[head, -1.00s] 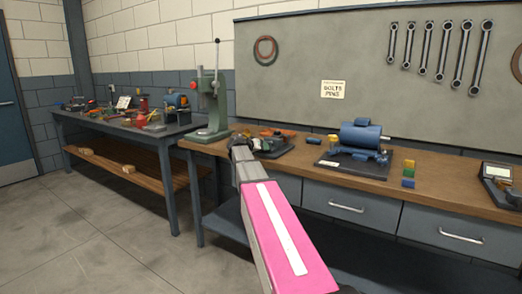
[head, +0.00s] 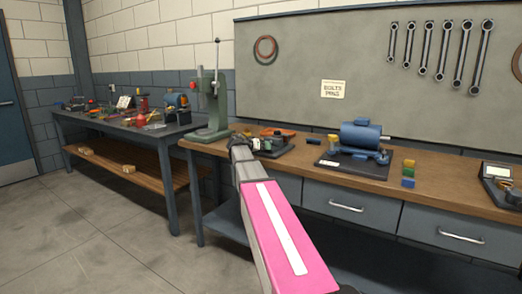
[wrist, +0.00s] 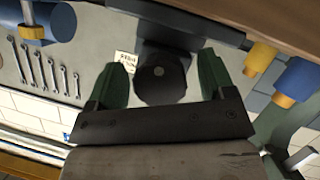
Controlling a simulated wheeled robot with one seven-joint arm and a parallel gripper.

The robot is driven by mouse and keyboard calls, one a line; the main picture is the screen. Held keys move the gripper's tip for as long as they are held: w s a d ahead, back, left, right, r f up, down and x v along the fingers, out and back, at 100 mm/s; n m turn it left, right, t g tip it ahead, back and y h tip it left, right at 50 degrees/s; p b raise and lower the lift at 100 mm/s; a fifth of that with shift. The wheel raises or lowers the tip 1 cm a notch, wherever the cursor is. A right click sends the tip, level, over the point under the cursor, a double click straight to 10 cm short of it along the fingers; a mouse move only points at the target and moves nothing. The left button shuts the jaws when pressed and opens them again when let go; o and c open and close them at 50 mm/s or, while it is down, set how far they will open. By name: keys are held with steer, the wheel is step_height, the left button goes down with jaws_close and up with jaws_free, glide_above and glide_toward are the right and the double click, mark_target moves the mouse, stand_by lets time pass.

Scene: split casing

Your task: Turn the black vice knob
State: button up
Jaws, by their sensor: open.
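The black vice knob (wrist: 158,84) is a dark round disc with a small light spot at its centre, in the wrist view. It stands out from the dark vice body (wrist: 175,28). My gripper (wrist: 162,75) is open, with one green finger on each side of the knob and a visible gap at each side. In the head view my gripper (head: 241,146) is at the front left of the workbench. The vice there is partly hidden behind my arm, and the knob cannot be made out.
A green press (head: 213,100) stands left of my gripper. A blue motor (head: 361,137) on a dark plate and small coloured blocks (head: 408,174) lie to the right on the wooden workbench (head: 450,187). In the wrist view, blue and orange cylinders (wrist: 262,57) are beside the right finger.

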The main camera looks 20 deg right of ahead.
steer(key=v, duration=1)
steer(key=shift+s+a+r, duration=0.1)
steer(key=shift+a, duration=0.05)
steer(key=s+a+f+n+g+y, duration=0.1)
steer(key=s+a+f+n+y, duration=0.15)
steer(key=s+f, duration=0.6)
steer(key=s+a+f+n+g+y, duration=0.1)
steer(key=s+a+f+g+y, duration=0.15)
steer(key=f, duration=1.05)
steer(key=s+a+f+n+g+y, duration=0.1)
steer(key=s+a+f+y, duration=0.2)
steer(key=s+f, duration=0.5)
steer(key=s+a+f+n+g+y, duration=0.2)
steer(key=s+a+f+y, duration=0.2)
steer(key=s+a+f, duration=0.2)
steer(key=s+f, duration=0.2)
steer(key=s, duration=0.1)
steer(key=shift+s+f, duration=0.35)
steer(key=shift+s, duration=0.05)
steer(key=shift+a+n, duration=0.1)
steer(key=shift+n, duration=0.15)
